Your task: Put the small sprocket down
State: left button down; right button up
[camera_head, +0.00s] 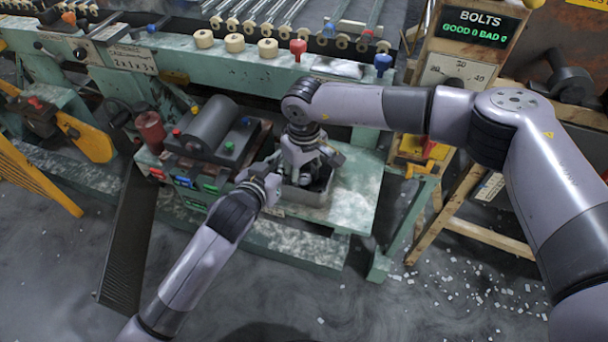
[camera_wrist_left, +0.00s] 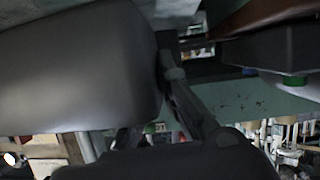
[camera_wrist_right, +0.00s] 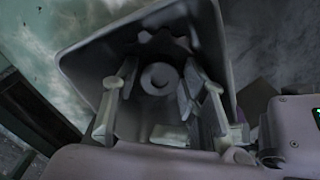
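The small sprocket (camera_wrist_right: 160,45) is a dark grey toothed disc with a round hub, seen in the right wrist view inside a grey bin (camera_wrist_right: 85,65). My right gripper (camera_wrist_right: 160,75) reaches down into the bin. Its fingers stand apart on either side of the hub, with a visible gap to it. In the head view the right gripper (camera_head: 308,178) is over the bin (camera_head: 302,197) and hides the sprocket. My left gripper (camera_head: 270,168) is just left of it, beside the bin. Its fingertips are unclear, and the left wrist view is mostly filled by dark shapes.
A red can (camera_head: 150,128) is farther left. The two grippers are very close together. Bare bench lies right of the bin.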

aim_at(304, 179)
notch_tip(304, 179, up, 12)
jog(key=shift+r, duration=0.15)
dwell(0.5)
pick_arm(q)
jog(key=c, duration=1.7)
grip_release()
jog(key=shift+s, duration=0.1)
jog(key=v, duration=1.2)
jog(key=shift+a, duration=0.1)
